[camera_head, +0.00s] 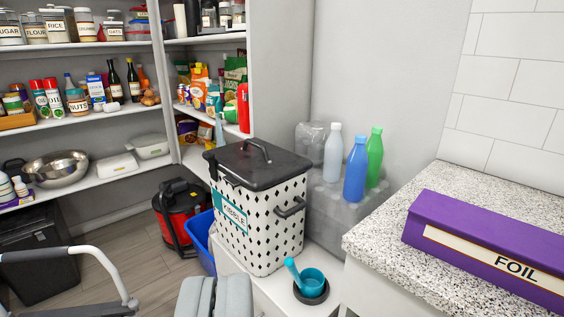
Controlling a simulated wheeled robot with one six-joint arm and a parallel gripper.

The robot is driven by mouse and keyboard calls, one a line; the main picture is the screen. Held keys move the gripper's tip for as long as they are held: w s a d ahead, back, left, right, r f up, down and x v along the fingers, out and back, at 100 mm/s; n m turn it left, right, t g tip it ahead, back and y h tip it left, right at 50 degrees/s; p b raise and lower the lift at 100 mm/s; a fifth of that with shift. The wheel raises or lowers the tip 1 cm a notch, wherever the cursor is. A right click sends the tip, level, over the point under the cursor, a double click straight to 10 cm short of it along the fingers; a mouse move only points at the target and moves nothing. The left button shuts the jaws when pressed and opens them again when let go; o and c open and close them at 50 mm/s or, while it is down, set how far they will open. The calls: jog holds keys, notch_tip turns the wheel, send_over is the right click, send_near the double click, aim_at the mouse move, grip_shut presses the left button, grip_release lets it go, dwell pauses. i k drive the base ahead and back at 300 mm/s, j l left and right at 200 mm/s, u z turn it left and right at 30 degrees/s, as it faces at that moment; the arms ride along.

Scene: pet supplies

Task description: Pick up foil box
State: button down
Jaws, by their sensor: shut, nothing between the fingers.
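The foil box (492,243) is a long purple carton with a white label reading FOIL. It lies on the speckled stone counter (385,243) at the right, and its right end runs out of the picture. My gripper (217,284) shows at the bottom centre as two grey fingers side by side. It is shut and empty. It is well to the left of the foil box and apart from it.
A white kibble bin (262,222) with a black lid stands on a white surface, beside a teal scoop (313,282). Several bottles (355,170) stand behind. Stocked shelves (95,130) fill the left. A pale curved frame (92,258) is at lower left.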

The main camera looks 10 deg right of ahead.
aim_at(542, 286)
jog(key=z, duration=1.25)
